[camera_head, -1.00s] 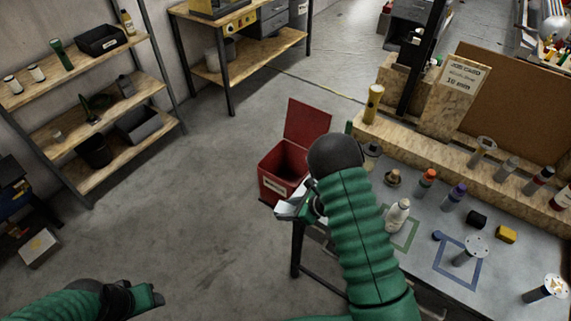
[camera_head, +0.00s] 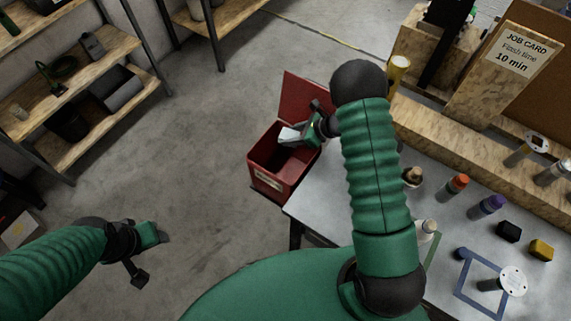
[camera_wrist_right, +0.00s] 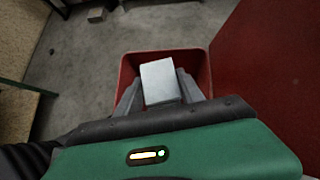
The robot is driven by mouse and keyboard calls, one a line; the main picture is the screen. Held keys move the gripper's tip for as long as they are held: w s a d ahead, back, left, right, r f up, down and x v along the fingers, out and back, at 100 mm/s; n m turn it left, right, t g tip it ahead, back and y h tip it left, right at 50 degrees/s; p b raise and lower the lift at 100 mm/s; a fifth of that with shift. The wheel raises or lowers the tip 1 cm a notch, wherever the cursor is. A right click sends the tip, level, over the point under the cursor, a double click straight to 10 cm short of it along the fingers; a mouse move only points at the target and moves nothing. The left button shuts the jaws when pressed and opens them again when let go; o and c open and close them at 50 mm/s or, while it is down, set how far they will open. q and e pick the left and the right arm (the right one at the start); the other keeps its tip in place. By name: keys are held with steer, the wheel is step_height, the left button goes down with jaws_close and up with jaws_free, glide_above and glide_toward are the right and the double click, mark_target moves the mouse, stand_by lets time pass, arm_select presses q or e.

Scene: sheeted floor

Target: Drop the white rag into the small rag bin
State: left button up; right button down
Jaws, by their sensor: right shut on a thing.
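The white rag (camera_head: 288,135) is a small pale folded piece. My right gripper (camera_head: 298,138) is shut on it and holds it over the open mouth of the small red rag bin (camera_head: 270,180). In the right wrist view the rag (camera_wrist_right: 160,82) sits between my two grey fingers (camera_wrist_right: 160,98), framed by the bin's red rim (camera_wrist_right: 126,72). The bin's lid (camera_head: 303,100) stands raised at the back. My left gripper (camera_head: 150,256) is empty over the floor with its fingers apart.
A grey worktable (camera_head: 330,190) stands right of the bin, with several bottles and small blocks on it. A wooden ledge with a job card (camera_head: 515,55) runs along its back. Shelving (camera_head: 90,110) stands at the left. The floor between is clear.

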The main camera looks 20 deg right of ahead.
steer(key=shift+w+a+f, duration=0.1)
steer(key=shift+a+f, duration=0.05)
steer(key=shift+f, duration=0.4)
steer(key=shift+a+b, duration=0.1)
steer(key=shift+b, duration=0.2)
steer(key=shift+f, duration=0.3)
arm_select(q)
steer(key=b+x, duration=0.1)
steer(key=x, duration=0.1)
steer(key=s+b+x, duration=0.1)
steer(key=b+x, duration=0.1)
steer(key=shift+w+a+f, duration=0.1)
steer(key=shift+a+f, duration=0.05)
steer(key=shift+f, duration=0.3)
arm_select(e)
steer(key=f, duration=0.5)
steer(key=shift+d, duration=0.3)
steer(key=c, duration=1.2)
jaws_free()
steer(key=shift+a, duration=0.1)
steer(key=o, duration=0.5)
steer(key=shift+a+r, duration=0.1)
steer(key=shift+a, duration=0.05)
arm_select(q)
steer(key=shift+a, duration=0.3)
arm_select(e)
steer(key=shift+o, duration=0.2)
